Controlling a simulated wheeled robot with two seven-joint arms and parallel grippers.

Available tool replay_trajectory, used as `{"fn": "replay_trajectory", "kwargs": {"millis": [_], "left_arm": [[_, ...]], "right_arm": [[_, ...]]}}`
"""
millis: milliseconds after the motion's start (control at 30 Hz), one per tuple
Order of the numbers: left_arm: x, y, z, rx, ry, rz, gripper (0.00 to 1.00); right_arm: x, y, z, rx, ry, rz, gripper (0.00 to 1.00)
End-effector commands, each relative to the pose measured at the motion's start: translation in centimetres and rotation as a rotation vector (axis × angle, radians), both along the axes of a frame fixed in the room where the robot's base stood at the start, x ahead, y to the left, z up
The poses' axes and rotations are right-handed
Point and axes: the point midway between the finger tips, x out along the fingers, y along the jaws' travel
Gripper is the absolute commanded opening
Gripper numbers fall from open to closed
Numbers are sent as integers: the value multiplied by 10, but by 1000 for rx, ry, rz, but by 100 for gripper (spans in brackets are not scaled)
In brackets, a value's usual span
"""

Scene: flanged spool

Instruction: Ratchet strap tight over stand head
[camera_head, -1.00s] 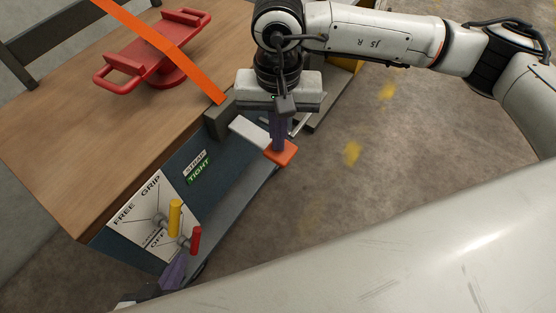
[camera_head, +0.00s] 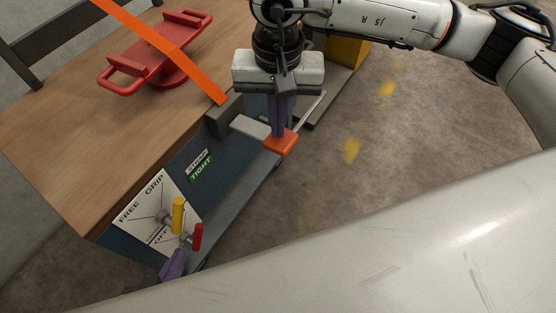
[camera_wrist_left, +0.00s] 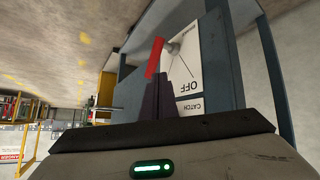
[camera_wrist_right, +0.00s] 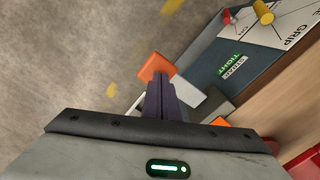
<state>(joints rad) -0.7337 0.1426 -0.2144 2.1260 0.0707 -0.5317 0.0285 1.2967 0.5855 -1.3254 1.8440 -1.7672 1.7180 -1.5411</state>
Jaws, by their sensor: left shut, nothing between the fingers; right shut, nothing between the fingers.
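The orange strap (camera_head: 150,38) runs over the red stand head (camera_head: 155,55) and down to the grey ratchet block (camera_head: 224,115) at the bench edge. My right gripper (camera_head: 279,134) is shut and empty, its purple fingertips at the orange grip (camera_head: 283,143) of the ratchet handle; the right wrist view shows the orange grip (camera_wrist_right: 155,67) just past the fingertips. Contact is unclear. My left gripper (camera_head: 178,256) is shut and empty beside the red lever (camera_head: 197,237); that lever also shows in the left wrist view (camera_wrist_left: 154,58). The yellow lever (camera_head: 177,214) stands above it.
The white panel (camera_head: 145,205) reads FREE, GRIP and OFF; CATCH shows in the left wrist view. A sign reads STRAP, with TIGHT (camera_head: 201,169) on green. My pale arm fills the lower right. Open floor (camera_head: 400,150) lies right of the bench (camera_head: 60,130).

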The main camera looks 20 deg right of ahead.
Motion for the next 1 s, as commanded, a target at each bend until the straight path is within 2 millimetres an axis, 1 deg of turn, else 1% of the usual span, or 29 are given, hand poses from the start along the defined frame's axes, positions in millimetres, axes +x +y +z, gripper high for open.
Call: {"fn": "replay_trajectory", "kwargs": {"millis": [167,400,533,1000], "left_arm": [[0,0,7,-1,0,1,0],[-1,0,19,0,1,1,0],[-1,0,24,0,1,1,0],[-1,0,24,0,1,1,0]], "right_arm": [[0,0,13,1,-1,0,0],[0,0,38,0,-2,0,0],[0,0,49,1,-1,0,0],[0,0,50,0,0,0,0]]}}
